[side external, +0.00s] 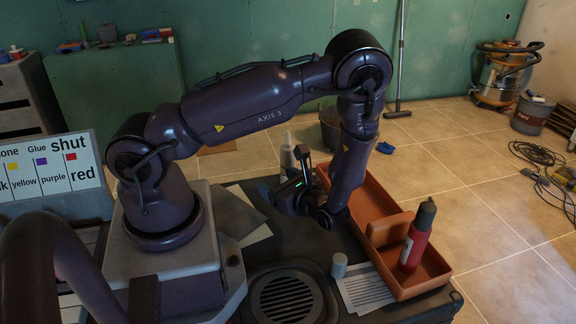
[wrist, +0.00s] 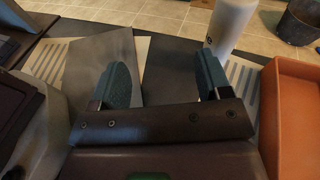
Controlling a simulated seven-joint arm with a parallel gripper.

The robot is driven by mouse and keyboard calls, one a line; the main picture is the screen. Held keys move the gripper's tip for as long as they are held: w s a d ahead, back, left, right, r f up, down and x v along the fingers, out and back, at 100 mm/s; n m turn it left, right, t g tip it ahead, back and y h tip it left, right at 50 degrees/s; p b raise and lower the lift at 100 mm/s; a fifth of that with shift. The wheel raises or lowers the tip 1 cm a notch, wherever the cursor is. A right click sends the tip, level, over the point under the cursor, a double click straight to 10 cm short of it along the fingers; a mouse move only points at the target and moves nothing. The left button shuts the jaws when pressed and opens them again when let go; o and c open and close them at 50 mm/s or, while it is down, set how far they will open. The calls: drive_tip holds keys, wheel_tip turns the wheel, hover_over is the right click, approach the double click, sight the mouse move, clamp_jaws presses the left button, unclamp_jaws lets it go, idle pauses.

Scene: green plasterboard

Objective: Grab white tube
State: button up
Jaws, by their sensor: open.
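The white tube (side external: 287,155) stands upright near the far edge of the dark worktop in the side view, partly hidden behind my gripper (side external: 284,176). In the wrist view the white tube (wrist: 232,24) stands ahead, beyond the right finger, with its top cut off by the frame. My gripper (wrist: 163,70) is open, with its two dark teal fingers apart and nothing between them. The tube is apart from the fingers.
An orange tray (side external: 436,264) lies right of my gripper, with a red bottle (side external: 416,242) standing at its near end. A small grey cylinder (side external: 339,266) stands beside the tray. Flat grey sheets (wrist: 100,66) lie below the fingers. A dark bucket (wrist: 300,20) stands beyond the tube.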

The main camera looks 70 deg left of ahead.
sight(288, 162)
drive_tip(key=w+a+f+m+t+y, duration=0.1)
drive_tip(key=m, duration=0.1)
drive_tip(key=w+a+f+m+t+y, duration=0.1)
drive_tip(key=t, duration=0.1)
drive_tip(key=shift+w+a+f+m+y, duration=0.1)
drive_tip(key=shift+a+f+m+y, duration=0.05)
drive_tip(key=shift+m+y, duration=0.2)
drive_tip(key=w, duration=0.1)
drive_tip(key=w+m+t, duration=0.1)
drive_tip(key=t, duration=0.1)
drive_tip(key=shift+w+a+r+m+y, duration=0.15)
drive_tip(key=shift+w+r+m+y, duration=0.15)
drive_tip(key=shift+w, duration=0.1)
drive_tip(key=shift+w+a+r+t, duration=0.1)
drive_tip(key=shift+w+a+t, duration=0.05)
drive_tip(key=shift+a+t, duration=0.15)
drive_tip(key=a, duration=0.7)
drive_tip(key=shift+s+f, duration=0.25)
drive_tip(key=shift+s, duration=0.05)
drive_tip(key=shift+c, duration=0.2)
drive_tip(key=c, duration=1.1)
